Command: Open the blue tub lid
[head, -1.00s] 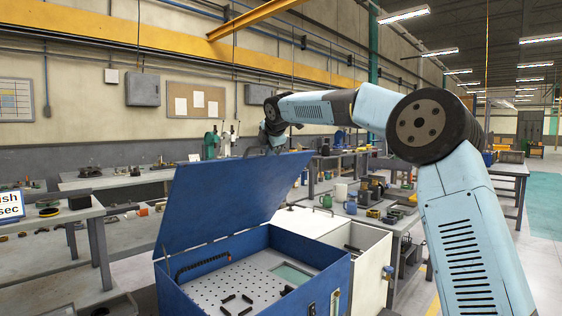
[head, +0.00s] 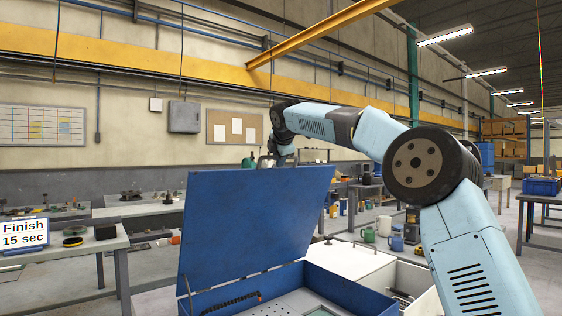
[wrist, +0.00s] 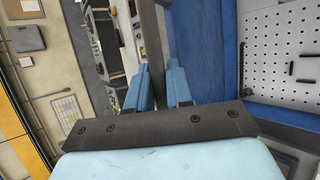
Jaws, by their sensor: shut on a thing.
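The blue tub (head: 345,290) stands low in the head view, with its lid (head: 255,225) raised steeply above it. The lid's broad blue face is turned toward the head camera. My gripper (head: 278,158) is at the lid's top edge. In the wrist view my gripper's two blue fingers (wrist: 158,80) are shut on a dark grey bar, the lid's handle (wrist: 152,45), beside the blue lid panel (wrist: 200,50). A perforated pale plate (wrist: 280,50) shows inside the tub. The tub's front is out of the head view.
A white cabinet (head: 350,262) stands right of the tub. A bench with a "Finish 15 sec" sign (head: 25,231) is at left. Mugs (head: 384,226) and other items stand behind at right. Open floor shows at far right.

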